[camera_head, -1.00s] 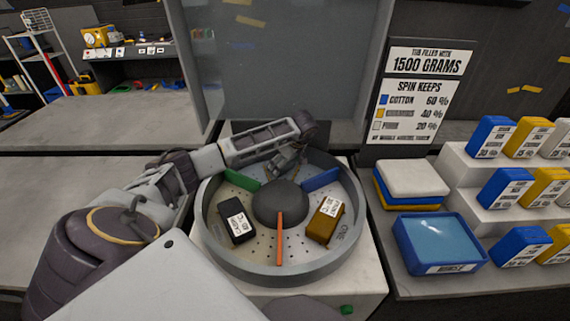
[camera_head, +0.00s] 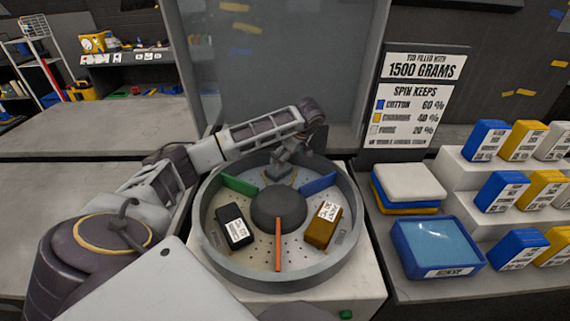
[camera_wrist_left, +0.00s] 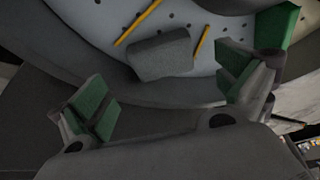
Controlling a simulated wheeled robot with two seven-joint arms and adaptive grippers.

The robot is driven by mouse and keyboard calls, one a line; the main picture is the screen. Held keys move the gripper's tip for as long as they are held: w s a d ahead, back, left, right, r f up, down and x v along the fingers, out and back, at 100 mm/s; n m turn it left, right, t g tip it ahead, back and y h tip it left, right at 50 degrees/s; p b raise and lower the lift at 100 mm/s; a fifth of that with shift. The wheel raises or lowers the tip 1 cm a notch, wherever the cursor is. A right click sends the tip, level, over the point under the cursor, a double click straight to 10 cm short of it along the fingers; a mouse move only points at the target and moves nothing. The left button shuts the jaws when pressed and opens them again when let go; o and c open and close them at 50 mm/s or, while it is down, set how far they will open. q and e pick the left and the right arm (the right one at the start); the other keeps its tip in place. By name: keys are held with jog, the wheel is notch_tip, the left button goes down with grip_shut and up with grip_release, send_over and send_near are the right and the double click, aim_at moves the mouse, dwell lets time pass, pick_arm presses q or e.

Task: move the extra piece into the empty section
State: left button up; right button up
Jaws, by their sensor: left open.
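A round grey drum (camera_head: 212,243) has a dark hub (camera_head: 278,207) and three dividers: green (camera_head: 238,184), blue (camera_head: 319,184) and orange (camera_head: 278,245). A black labelled block (camera_head: 235,223) lies in the left section and a gold-brown labelled block (camera_head: 323,226) in the right section. My left gripper (camera_head: 290,163) is over the back section, between the green and blue dividers. In the left wrist view my left gripper (camera_wrist_left: 160,72) is open, its green-padded fingers apart. A plain grey block (camera_wrist_left: 161,54) shows beyond and between them on the perforated floor, not held. My right gripper is not in view.
The drum's raised rim surrounds the sections. Thin yellow strips (camera_wrist_left: 138,22) lie either side of the grey block. Right of the drum are a blue tray (camera_head: 436,245), stacked pads (camera_head: 408,184) and stepped shelves with blue and yellow boxes. A sign (camera_head: 418,98) stands behind.

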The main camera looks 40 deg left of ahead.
pick_arm(q)
jog(key=shift+v, duration=2.5)
